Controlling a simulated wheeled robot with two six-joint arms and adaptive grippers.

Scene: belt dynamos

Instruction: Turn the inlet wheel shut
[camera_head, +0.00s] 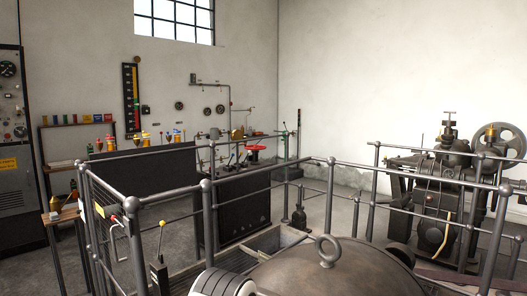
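A small red handwheel (255,148) sits about level on top of a dark stand near the middle of the view, beyond the railing. No label shows on it, so I cannot tell for certain that it is the inlet wheel, nor how far it is turned. A large grey spoked wheel (499,139) is on the dark machine at the right. Neither of my grippers is in view.
Grey metal railings (270,166) cross between me and the red wheel. A large rounded dark housing (335,270) with a ring on top fills the bottom front. A yellow-knobbed lever (161,238) stands at lower left. Grey floor shows beyond the railings.

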